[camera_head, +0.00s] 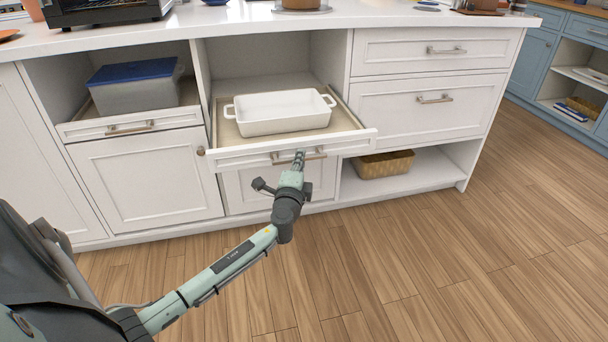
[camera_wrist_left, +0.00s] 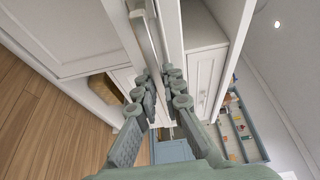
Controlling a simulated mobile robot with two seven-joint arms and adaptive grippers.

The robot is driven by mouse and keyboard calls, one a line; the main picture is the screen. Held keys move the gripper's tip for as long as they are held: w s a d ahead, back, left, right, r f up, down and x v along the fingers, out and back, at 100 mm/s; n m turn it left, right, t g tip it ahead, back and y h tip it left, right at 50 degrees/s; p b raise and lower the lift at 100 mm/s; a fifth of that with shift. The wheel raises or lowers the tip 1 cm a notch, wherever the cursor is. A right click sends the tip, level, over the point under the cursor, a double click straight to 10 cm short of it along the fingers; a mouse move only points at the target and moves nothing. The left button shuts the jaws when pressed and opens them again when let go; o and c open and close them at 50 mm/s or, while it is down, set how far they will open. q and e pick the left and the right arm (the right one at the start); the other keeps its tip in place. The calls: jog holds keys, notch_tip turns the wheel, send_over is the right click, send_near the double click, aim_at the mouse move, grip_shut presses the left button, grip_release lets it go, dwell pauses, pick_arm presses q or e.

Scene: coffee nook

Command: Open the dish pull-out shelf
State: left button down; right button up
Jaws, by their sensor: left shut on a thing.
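The dish pull-out shelf (camera_head: 228,156) is slid out from the white cabinet and carries a white rectangular baking dish (camera_head: 282,112) with two handles. Its bar handle (camera_head: 318,154) is on the front panel. My left gripper (camera_head: 299,158) is at this handle and shut on it. In the left wrist view the bar handle (camera_wrist_left: 147,40) runs down to the left gripper's fingers (camera_wrist_left: 162,100), which partly hide it. My right gripper shows in neither view.
A neighbouring shelf to the left holds a grey bin with a blue lid (camera_head: 137,85). White drawers (camera_head: 432,100) are to the right, above a low opening with a wicker basket (camera_head: 384,165). The wooden floor (camera_head: 430,245) in front is clear. Objects stand on the countertop (camera_head: 225,20).

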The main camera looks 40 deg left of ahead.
pick_arm(q)
jog(key=shift+w+a, duration=0.1)
jog(key=c, duration=1.6)
grip_release()
jog(key=v, duration=1.2)
